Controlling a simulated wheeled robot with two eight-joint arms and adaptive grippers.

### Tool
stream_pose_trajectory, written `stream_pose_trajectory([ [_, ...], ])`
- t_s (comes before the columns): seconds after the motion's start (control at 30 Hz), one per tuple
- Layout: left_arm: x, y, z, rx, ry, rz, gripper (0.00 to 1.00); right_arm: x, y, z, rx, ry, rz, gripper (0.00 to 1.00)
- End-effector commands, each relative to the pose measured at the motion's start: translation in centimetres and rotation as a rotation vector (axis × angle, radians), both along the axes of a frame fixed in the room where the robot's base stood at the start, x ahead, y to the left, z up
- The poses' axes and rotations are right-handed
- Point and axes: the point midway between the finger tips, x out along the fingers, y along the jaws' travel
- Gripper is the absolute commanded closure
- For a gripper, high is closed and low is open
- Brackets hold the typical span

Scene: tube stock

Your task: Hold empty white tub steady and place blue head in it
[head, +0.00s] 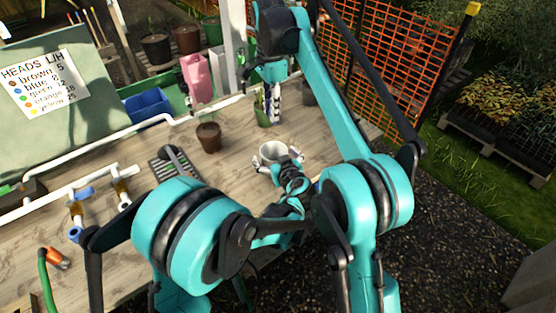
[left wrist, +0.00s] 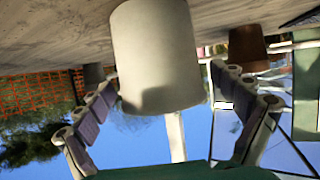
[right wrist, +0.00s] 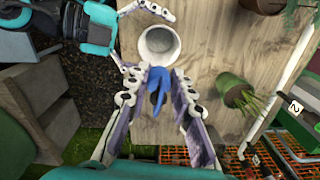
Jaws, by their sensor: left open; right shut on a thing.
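The white tub (head: 273,151) stands upright on the wooden bench. My left gripper (head: 278,164) is open, with one finger on each side of the tub. In the left wrist view the tub (left wrist: 155,58) is between the spread fingers, with gaps showing beside it. My right gripper (head: 273,112) points down above the bench, beyond the tub in the head view. In the right wrist view it is shut on the blue head (right wrist: 156,90), and the tub's open mouth (right wrist: 159,44) shows just past it, looking empty. The blue head is hidden in the head view.
A brown pot (head: 208,138) and a dark slotted tray (head: 172,166) stand left of the tub. A green pot with a plant (right wrist: 236,92) is close to my right gripper. White pipework (head: 100,143) runs along the bench's left side. Bench around the tub is fairly clear.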

Motion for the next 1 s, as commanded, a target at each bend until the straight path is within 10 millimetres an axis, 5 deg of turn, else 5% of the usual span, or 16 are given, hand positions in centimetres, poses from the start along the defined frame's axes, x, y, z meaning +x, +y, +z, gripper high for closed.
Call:
stream_pose_trajectory([
  [0.33,0.4,0.1,-0.2,0.000,0.000,0.000,0.05,0.0,0.0,0.0,0.000,0.000,0.000,0.92],
  [0.53,0.4,0.1,-0.2,0.000,0.000,0.000,0.57,0.0,0.0,0.0,0.000,0.000,0.000,0.92],
  [1.0,0.4,0.1,-0.2,0.000,0.000,0.000,0.58,0.0,0.0,-1.9,0.000,0.000,0.000,0.92],
])
